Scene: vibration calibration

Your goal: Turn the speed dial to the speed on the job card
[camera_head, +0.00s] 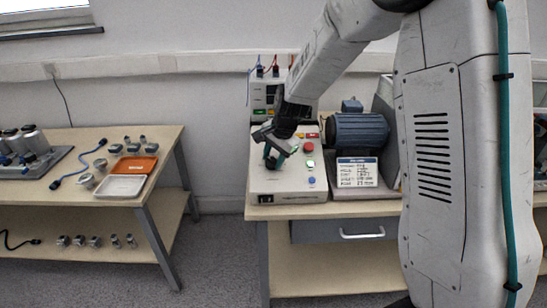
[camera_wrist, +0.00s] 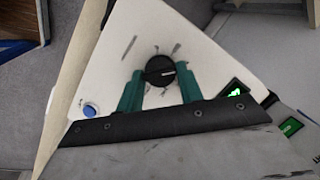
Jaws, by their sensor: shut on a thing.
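The speed dial (camera_wrist: 160,71) is a round black knob with a pale pointer line on a white panel, with dark tick marks around it. My gripper (camera_wrist: 160,86) has green fingers on both sides of the dial and is shut on it. In the head view my gripper (camera_head: 273,160) reaches down onto the white control box (camera_head: 262,186), and the dial is hidden behind it. The job card (camera_head: 357,173) stands to the right of the box, with a dark header and several lines of print too small to read surely.
The box has a red button (camera_head: 308,147), a lit green button (camera_head: 310,164) and a blue button (camera_head: 311,181) right of my gripper. A blue motor (camera_head: 358,131) stands behind the card. A left bench (camera_head: 150,190) carries an orange tray (camera_head: 134,164) and a white tray (camera_head: 120,186).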

